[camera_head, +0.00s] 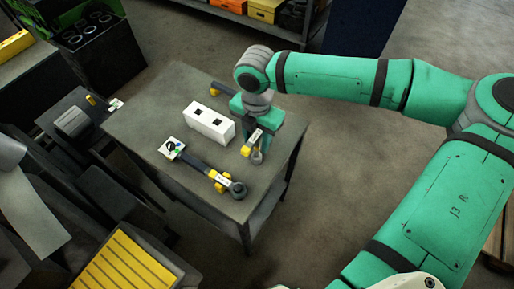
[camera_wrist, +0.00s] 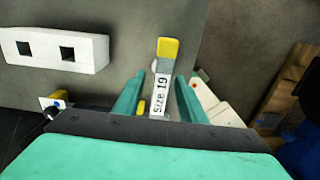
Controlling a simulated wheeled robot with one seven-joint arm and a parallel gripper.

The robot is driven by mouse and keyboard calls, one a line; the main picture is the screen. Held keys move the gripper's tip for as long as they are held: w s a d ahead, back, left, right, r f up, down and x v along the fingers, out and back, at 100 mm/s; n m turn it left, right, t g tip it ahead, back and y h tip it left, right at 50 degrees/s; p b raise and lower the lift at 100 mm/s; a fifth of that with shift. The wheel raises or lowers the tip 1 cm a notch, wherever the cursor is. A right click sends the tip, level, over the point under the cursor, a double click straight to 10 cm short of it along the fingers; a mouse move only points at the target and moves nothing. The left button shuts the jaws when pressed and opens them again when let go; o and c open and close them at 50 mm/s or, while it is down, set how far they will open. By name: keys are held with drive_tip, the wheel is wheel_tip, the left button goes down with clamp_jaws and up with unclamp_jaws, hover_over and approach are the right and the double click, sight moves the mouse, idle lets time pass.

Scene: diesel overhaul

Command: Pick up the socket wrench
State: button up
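A tool with a white "size 19" label and a yellow end (camera_wrist: 167,48) lies between my gripper's green fingers (camera_wrist: 160,80) in the wrist view. Gaps show on both sides of it, so my gripper is open around it. In the head view my gripper (camera_head: 258,132) points down at the table's right part; the tool's label, yellow part (camera_head: 246,151) and rounded end show below it, and my gripper hides some of it. A second long dark wrench (camera_head: 196,164) with a yellow band and ring head lies at the front. I cannot tell for sure which is the socket wrench.
The grey table (camera_head: 150,110) also holds a white block (camera_head: 208,123) with two square holes, left of my gripper. A dark piece with a yellow end (camera_head: 216,89) lies behind it.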

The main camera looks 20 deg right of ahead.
drive_tip(key=shift+f, duration=0.65)
clamp_jaws()
drive_tip(key=shift+r, duration=0.1)
drive_tip(key=shift+r, duration=0.45)
wheel_tip(320, 180, up, 2)
drive_tip(key=shift+r, duration=0.25)
drive_tip(key=s+a+r, duration=0.8)
drive_tip(key=s+r, duration=0.1)
drive_tip(key=s, duration=0.2)
drive_tip(key=shift+a+r, duration=0.15)
drive_tip(key=shift+r, duration=0.1)
drive_tip(key=shift+s, duration=0.1)
